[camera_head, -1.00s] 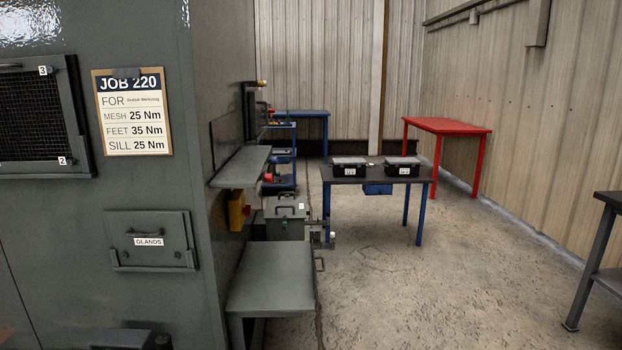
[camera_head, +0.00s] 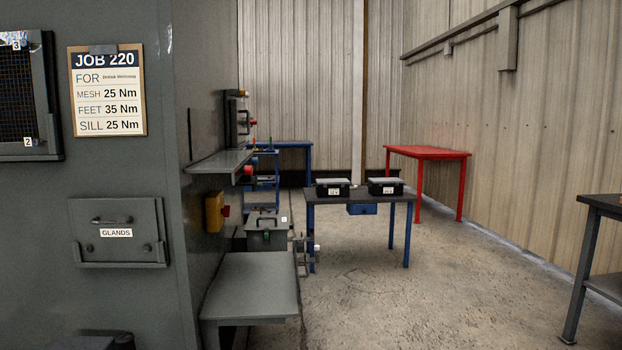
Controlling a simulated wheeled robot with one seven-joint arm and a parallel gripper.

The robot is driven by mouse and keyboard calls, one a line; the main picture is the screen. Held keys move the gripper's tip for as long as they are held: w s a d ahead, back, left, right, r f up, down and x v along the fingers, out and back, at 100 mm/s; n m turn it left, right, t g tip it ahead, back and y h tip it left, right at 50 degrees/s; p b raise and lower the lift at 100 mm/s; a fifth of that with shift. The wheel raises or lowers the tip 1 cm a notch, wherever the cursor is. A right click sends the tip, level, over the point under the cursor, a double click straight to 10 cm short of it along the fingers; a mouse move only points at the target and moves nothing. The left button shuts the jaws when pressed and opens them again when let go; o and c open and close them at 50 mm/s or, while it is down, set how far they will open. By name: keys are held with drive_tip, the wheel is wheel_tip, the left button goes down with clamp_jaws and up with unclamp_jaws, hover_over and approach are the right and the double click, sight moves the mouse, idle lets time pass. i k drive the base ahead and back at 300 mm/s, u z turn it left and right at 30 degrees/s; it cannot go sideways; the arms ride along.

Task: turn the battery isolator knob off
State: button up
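A yellow box (camera_head: 214,211) with a red knob (camera_head: 226,211) on its right face is fixed to the side of the grey enclosure (camera_head: 160,180), between two grey shelves. It is seen nearly edge-on, and I cannot tell whether this knob is the battery isolator or how it is turned. Another small red part (camera_head: 248,170) shows under the upper shelf, and one more red part (camera_head: 253,121) sits higher up and farther back. My gripper is not in view.
The upper shelf (camera_head: 219,162) and lower shelf (camera_head: 250,285) jut out from the enclosure's side. A dark table (camera_head: 365,195) with two black cases and a red table (camera_head: 427,152) stand beyond. A dark bench (camera_head: 600,203) edges the right.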

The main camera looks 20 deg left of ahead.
sight(227, 211)
drive_tip(key=u, duration=1.65)
